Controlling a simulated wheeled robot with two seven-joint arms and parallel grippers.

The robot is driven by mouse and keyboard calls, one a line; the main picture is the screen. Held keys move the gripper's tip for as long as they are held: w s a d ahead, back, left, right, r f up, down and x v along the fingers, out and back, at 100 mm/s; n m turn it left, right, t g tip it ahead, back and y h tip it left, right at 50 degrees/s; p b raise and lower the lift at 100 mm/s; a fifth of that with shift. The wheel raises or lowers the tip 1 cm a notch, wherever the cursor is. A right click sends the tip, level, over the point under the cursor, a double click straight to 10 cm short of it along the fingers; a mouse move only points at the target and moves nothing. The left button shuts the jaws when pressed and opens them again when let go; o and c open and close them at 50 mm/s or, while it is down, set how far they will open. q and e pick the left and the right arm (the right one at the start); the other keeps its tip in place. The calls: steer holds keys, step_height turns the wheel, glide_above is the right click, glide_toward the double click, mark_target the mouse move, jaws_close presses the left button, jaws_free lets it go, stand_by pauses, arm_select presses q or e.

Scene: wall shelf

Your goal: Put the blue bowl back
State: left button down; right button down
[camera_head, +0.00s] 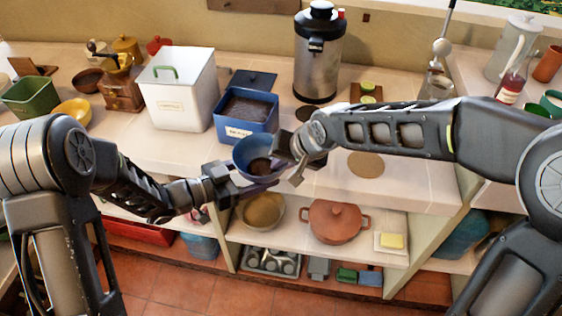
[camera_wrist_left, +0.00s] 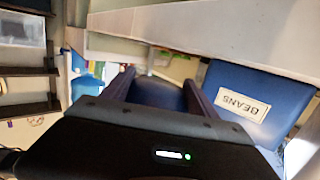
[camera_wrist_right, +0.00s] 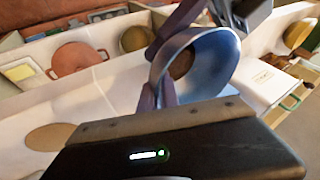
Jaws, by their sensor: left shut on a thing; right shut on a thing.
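The blue bowl (camera_head: 245,151) is held over the front edge of the counter, below the blue bin, with dark brown matter in its bottom. It also shows in the right wrist view (camera_wrist_right: 226,72) and, partly, in the left wrist view (camera_wrist_left: 158,93). My left gripper (camera_head: 243,186) is shut on it from the left and low. My right gripper (camera_head: 288,163) is shut on its rim from the right; one finger shows inside the bowl in the right wrist view (camera_wrist_right: 166,72). Both grippers hold the bowl at once.
The blue bin (camera_head: 247,128), labelled BEANS in the left wrist view (camera_wrist_left: 243,106), stands open with dark contents. A white canister (camera_head: 180,90) is to its left, a steel urn (camera_head: 319,60) behind right. A round brown mat (camera_head: 366,165) lies on clear counter at right. A shelf with an orange pot (camera_head: 335,222) is below.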

arm_select(q)
steer(key=shift+s+d, duration=0.1)
steer(key=shift+d, duration=0.05)
arm_select(e)
steer(key=shift+a+r, duration=0.15)
stand_by(0.4)
arm_select(q)
steer(key=c, duration=0.6)
jaws_free()
steer(key=o, duration=0.4)
steer(key=shift+o, duration=0.2)
steer(key=shift+s+a, duration=0.1)
steer(key=shift+a, duration=0.5)
steer(key=v, duration=1.1)
steer(key=shift+s, duration=0.1)
